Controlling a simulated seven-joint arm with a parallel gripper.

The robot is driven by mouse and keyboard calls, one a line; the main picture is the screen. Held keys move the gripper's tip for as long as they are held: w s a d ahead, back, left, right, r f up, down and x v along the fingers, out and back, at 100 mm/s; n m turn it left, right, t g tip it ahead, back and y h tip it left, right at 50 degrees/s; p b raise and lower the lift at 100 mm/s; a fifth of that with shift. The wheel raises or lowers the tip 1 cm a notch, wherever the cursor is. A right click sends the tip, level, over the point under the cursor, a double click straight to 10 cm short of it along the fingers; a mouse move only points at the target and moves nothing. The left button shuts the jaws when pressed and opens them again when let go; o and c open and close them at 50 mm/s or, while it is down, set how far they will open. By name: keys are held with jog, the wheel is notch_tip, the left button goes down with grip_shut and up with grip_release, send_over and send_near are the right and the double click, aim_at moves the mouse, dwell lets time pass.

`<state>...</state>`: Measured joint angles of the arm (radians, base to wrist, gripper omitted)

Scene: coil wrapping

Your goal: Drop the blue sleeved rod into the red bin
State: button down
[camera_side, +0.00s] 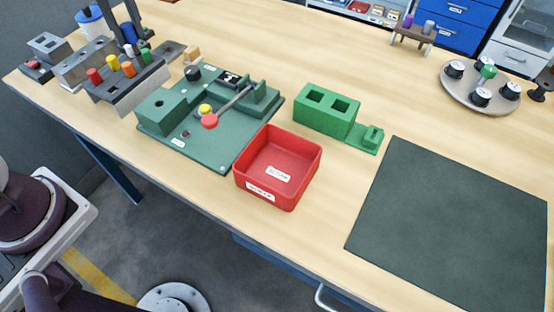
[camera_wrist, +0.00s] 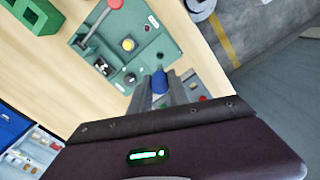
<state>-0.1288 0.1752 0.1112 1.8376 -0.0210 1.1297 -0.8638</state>
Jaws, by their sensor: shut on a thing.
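My gripper (camera_side: 134,42) is at the upper left in the side view, over the back of the grey rod rack. It is shut on the blue sleeved rod (camera_side: 129,33). In the wrist view the blue rod (camera_wrist: 160,82) shows between my two grey fingers (camera_wrist: 163,98); its lower part is hidden. I cannot tell whether the rod is clear of the rack. The red bin (camera_side: 246,182) stands open at the front middle of the table, far from my gripper. Its floor shows only a white label. The bin is not visible in the wrist view.
The grey rack (camera_side: 128,92) holds red, yellow, orange and green rods. A green winding fixture (camera_side: 210,148) with a raised lever lies between rack and bin. A green two-hole block (camera_side: 325,112) stands behind the bin. A dark mat (camera_side: 455,225) lies clear at right.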

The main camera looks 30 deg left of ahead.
jog(key=w+d, duration=0.4)
jog(key=d, duration=1)
jog(key=s+d, duration=0.2)
jog(key=d, duration=0.7)
jog(key=s+d, duration=0.2)
jog(key=d, duration=0.7)
jog(key=f, duration=1.5)
jog(key=shift+w+a, duration=0.1)
jog(key=shift+w, duration=0.15)
jog(key=c, duration=1.2)
grip_release()
jog(key=shift+o, duration=0.2)
jog(key=shift+r, duration=0.1)
notch_tip(320, 180, up, 7)
